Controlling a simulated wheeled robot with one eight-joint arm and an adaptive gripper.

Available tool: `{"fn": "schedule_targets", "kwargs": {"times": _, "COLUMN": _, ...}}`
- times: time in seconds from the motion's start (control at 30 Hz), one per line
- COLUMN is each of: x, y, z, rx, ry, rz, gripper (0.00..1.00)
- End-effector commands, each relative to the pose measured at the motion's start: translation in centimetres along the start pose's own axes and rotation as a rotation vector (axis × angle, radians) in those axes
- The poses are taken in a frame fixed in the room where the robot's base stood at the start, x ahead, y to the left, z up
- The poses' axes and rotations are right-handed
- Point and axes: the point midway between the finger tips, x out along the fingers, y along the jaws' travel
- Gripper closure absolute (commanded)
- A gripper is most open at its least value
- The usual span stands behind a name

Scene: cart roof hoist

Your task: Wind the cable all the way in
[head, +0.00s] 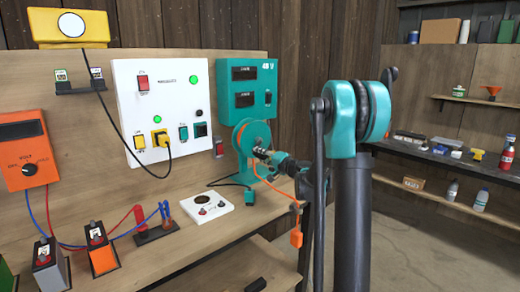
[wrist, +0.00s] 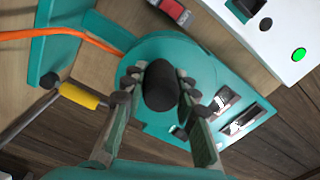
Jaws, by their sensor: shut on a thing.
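A teal cable reel (head: 252,136) stands on the bench at the back. Its round teal face (wrist: 200,65) fills the middle of the wrist view. An orange cable (head: 268,184) runs down from it to an orange plug (head: 296,239) hanging at the bench's front edge. The cable also shows at upper left in the wrist view (wrist: 92,40). My gripper (head: 264,154) is at the reel's front, shut on a black knob (wrist: 160,88), with a finger on each side. A yellow sleeve (wrist: 78,95) on a metal rod lies left of the fingers. The cable inside the reel is hidden.
A white panel (head: 138,92) with buttons and a teal meter box (head: 268,88) stand behind the bench. A white dial plate (head: 219,204) lies left of the reel. My arm hides part of the right side. Shelves (head: 448,99) stand at far right.

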Motion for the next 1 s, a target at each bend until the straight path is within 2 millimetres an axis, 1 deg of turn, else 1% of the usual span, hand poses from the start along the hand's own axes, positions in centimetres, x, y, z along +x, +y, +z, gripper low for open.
{"fn": "schedule_targets", "kwargs": {"times": 0.07, "x": 0.1, "y": 0.6, "z": -0.1, "rx": 0.000, "ry": 0.000, "rz": 0.000, "gripper": 0.94}}
{"fn": "schedule_targets", "kwargs": {"times": 0.37, "x": 0.1, "y": 0.7, "z": 0.1, "rx": -0.001, "ry": -0.006, "rz": -0.001, "gripper": 0.94}}
{"fn": "schedule_targets", "kwargs": {"times": 0.67, "x": 0.1, "y": 3.0, "z": -1.8, "rx": -0.002, "ry": -0.007, "rz": -0.001, "gripper": 0.94}}
{"fn": "schedule_targets", "kwargs": {"times": 1.0, "x": 0.0, "y": 3.2, "z": -2.1, "rx": -0.003, "ry": -0.006, "rz": 0.000, "gripper": 0.95}}
